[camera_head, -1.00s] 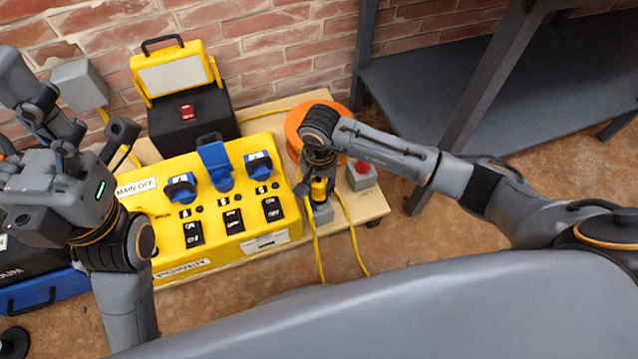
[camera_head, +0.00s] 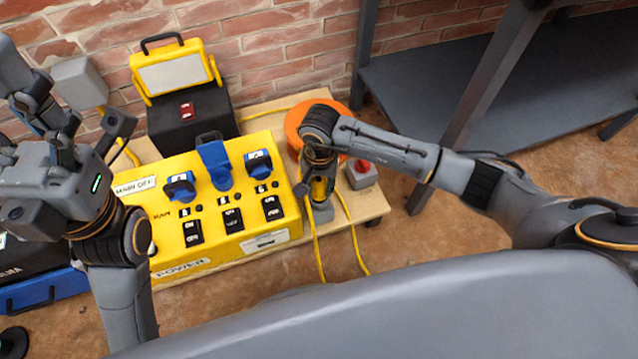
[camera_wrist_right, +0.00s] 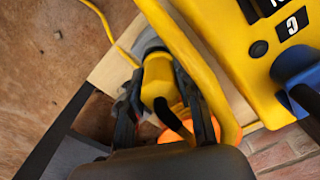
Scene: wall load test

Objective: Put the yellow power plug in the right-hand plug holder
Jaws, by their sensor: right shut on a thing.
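My right gripper (camera_head: 319,184) is shut on the yellow power plug, which shows in the right wrist view (camera_wrist_right: 157,80) between the two dark fingers (camera_wrist_right: 166,112). A black cable end leaves the plug toward the wrist. A grey holder (camera_head: 322,214) stands on the board directly below the plug. It also shows behind the plug in the right wrist view (camera_wrist_right: 149,44). The plug's front end is hidden, so I cannot tell how deep it sits in the holder. My left arm is at the left of the head view; its finger opening cannot be made out.
The yellow power box (camera_head: 285,200) with blue connectors stands close left of the right gripper. An orange reel (camera_head: 343,110) lies behind it. A grey box with a red knob (camera_head: 362,173) is to the right. Yellow cable (camera_head: 355,243) hangs over the board's front edge.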

